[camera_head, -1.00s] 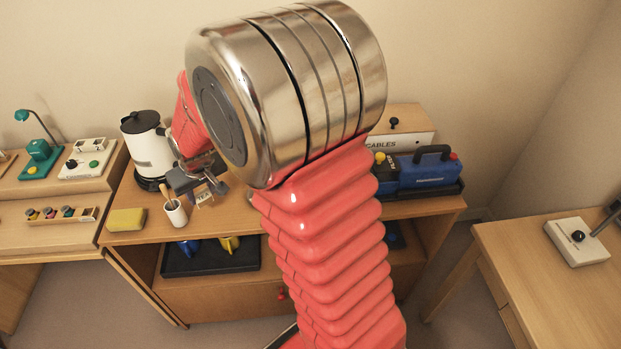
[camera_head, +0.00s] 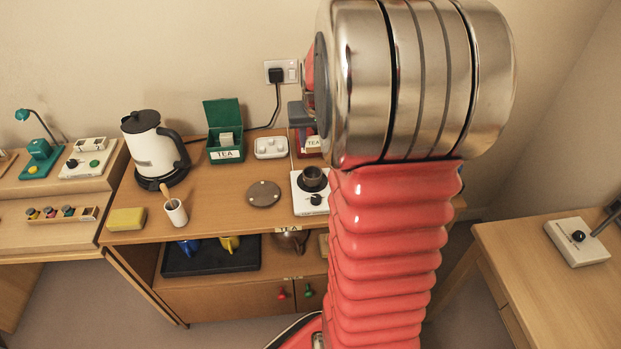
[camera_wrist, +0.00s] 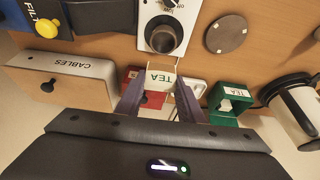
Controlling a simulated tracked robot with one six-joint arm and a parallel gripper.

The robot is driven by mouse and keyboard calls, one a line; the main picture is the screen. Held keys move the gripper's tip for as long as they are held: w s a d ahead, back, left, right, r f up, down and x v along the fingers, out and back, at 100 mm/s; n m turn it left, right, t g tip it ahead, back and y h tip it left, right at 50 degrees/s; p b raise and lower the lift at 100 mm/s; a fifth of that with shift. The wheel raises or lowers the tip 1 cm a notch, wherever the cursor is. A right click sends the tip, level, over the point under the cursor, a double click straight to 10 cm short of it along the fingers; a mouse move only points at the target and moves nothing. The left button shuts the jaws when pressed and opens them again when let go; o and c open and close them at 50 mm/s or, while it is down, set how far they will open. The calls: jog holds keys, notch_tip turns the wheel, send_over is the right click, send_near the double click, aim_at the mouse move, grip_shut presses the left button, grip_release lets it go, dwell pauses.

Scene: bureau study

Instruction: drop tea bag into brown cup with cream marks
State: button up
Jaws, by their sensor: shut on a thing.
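My gripper (camera_wrist: 159,84) is shut on a pale tea bag (camera_wrist: 161,73) marked TEA, which hangs between its two fingers in the wrist view. In the head view the tea bag (camera_head: 313,144) shows just left of my big metal joint. A dark brown cup (camera_wrist: 163,39) stands upright on a white appliance with a knob (camera_wrist: 174,14). In the head view the cup (camera_head: 313,177) is below the tea bag in the picture, apart from it. Cream marks on the cup are too small to tell. My joint and arm hide much of what lies to the right.
A red box (camera_wrist: 151,99) is behind the tea bag. An open green TEA box (camera_head: 226,152), a white tray (camera_head: 270,148), a kettle (camera_head: 150,150) and a round brown disc (camera_head: 264,194) stand to the left. A CABLES box (camera_wrist: 62,82) shows in the wrist view.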

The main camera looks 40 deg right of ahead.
aim_at(318, 151)
jog(key=shift+s+d+r, duration=0.15)
jog(key=shift+s+d, duration=0.2)
jog(key=shift+d, duration=0.15)
jog(key=shift+f, duration=3.05)
jog(key=o, duration=1.1)
